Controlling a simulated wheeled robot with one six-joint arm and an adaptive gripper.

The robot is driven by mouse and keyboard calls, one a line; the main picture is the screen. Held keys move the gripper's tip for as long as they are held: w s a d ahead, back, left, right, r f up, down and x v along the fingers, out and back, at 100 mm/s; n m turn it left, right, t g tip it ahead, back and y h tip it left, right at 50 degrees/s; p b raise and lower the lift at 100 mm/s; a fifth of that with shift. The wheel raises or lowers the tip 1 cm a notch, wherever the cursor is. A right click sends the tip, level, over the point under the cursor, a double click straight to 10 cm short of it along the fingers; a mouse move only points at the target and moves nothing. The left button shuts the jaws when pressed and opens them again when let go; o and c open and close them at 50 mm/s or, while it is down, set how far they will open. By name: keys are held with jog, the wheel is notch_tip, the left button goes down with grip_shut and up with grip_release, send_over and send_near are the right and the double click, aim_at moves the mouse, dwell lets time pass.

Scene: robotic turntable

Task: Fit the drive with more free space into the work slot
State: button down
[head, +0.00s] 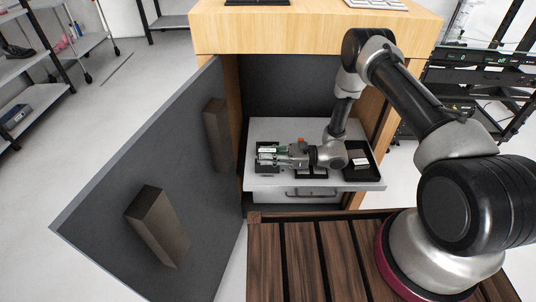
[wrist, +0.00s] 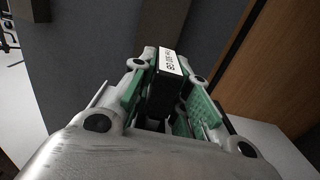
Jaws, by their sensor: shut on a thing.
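My gripper (head: 276,155) is at the left part of a light grey shelf (head: 262,184) inside the cabinet. In the wrist view my gripper (wrist: 163,98) has its green-padded fingers shut on a black drive (wrist: 166,84). The drive has a white label (wrist: 172,62) with print turned upside down, which I cannot read surely. A dark holder (head: 262,170) lies under and beside my gripper; whether the drive touches it is unclear. A second drive (head: 359,161) with a pale label lies in a black tray (head: 366,176) at the right of the shelf.
A dark item (head: 311,174) lies on the shelf below my wrist, partly hidden. The grey cabinet door (head: 165,140) stands open at the left, with two blocks on it. Wooden cabinet walls flank the shelf. A slatted wooden surface (head: 300,255) is in front.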

jog(key=shift+f, duration=0.25)
jog(key=c, duration=1.3)
grip_release()
jog(key=d, duration=1.2)
jog(key=shift+s, duration=0.25)
